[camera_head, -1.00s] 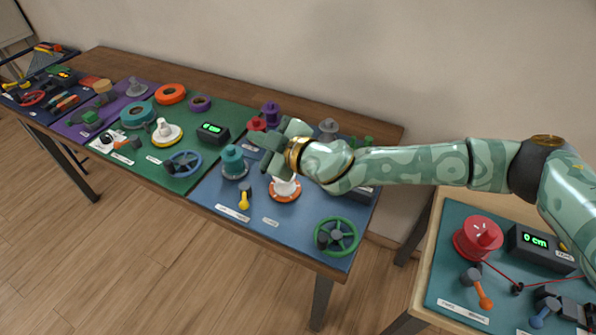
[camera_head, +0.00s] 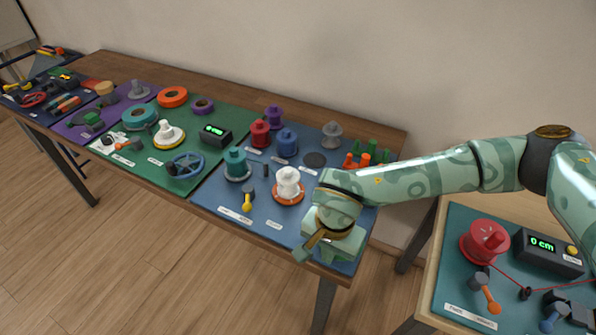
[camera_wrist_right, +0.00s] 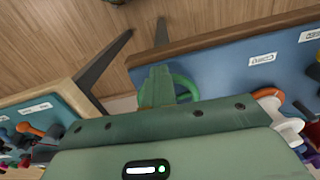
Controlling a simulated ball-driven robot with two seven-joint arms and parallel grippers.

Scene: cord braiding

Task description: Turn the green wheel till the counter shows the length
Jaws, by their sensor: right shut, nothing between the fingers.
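The green wheel (camera_wrist_right: 186,88) shows in the right wrist view, near the edge of the blue mat (camera_wrist_right: 220,75), partly covered by my fingers. In the head view it is hidden behind my right gripper (camera_head: 311,243). The fingers (camera_wrist_right: 157,88) are shut with nothing between them and overlap the wheel in the picture; I cannot tell whether they touch it. The blue mat's counter is hidden behind my right arm in the head view. My left gripper is not in view.
A white spool on an orange base (camera_head: 288,184), a teal spool (camera_head: 236,162) and a yellow-handled crank (camera_head: 247,200) stand left of my gripper. A second table at the right holds a red spool (camera_head: 485,240) and a counter reading 0 cm (camera_head: 543,246).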

